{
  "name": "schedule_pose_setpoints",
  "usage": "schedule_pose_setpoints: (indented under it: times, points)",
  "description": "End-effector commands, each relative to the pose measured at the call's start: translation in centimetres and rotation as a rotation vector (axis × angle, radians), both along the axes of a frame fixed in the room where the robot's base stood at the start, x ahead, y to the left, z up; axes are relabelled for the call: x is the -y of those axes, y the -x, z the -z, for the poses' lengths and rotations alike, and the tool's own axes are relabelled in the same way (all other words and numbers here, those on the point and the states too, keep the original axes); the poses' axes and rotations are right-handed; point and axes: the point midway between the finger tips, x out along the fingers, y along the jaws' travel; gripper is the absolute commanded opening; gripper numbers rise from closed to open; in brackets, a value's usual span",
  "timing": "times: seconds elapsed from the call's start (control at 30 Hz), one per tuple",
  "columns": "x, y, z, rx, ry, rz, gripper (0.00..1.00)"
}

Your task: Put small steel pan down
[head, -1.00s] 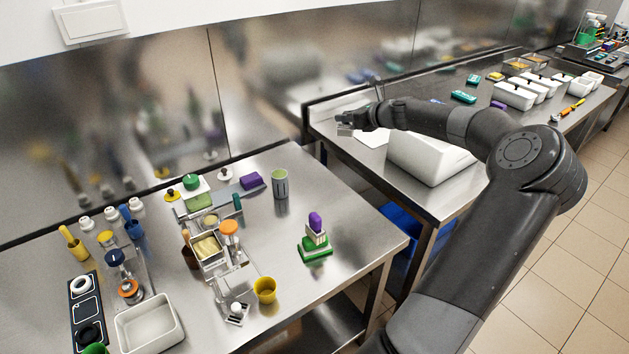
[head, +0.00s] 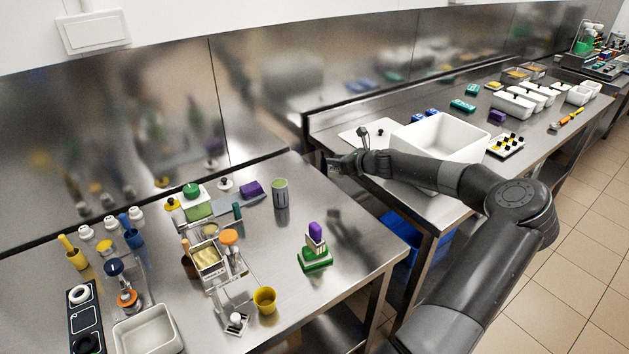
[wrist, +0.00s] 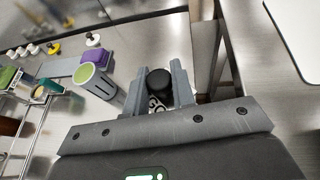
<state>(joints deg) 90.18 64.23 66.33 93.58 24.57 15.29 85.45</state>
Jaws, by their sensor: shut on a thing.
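My gripper (head: 336,163) is low at the left end of the right-hand counter, by the gap between the two counters. In the wrist view my gripper (wrist: 158,76) is closed around a black rounded handle end, which I take to be part of the small steel pan (wrist: 160,84). The rest of the pan is mostly hidden; I cannot make out its bowl in the head view. The left steel table (head: 355,240) lies to the left of my gripper, its right side largely bare.
A grey-green cup (head: 280,194), a green-and-white block with a purple top (head: 315,247) and a yellow cup (head: 264,300) stand on the left table. A white bin (head: 440,136) and a white board (head: 372,131) are on the right counter.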

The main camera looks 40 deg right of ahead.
Motion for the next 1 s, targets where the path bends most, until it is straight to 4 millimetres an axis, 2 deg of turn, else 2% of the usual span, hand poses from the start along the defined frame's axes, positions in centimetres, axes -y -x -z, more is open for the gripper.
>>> schedule_pose_setpoints:
  times: [0.03,0.2,0.4,0.57,0.83,1.0]
  points:
    - [-0.9,-1.2,0.8,0.001,-0.005,-0.006,0.0]
    - [-2.7,-4.5,3.1,0.0,-0.004,-0.004,0.0]
    - [-3.9,-6.8,4.6,0.0,0.0,-0.001,0.0]
    - [-4.0,-7.1,5.3,0.0,-0.002,0.001,0.0]
    - [-4.0,-7.1,8.6,-0.001,-0.004,0.002,0.0]
    - [-4.0,-7.1,8.8,0.0,0.0,0.001,0.0]
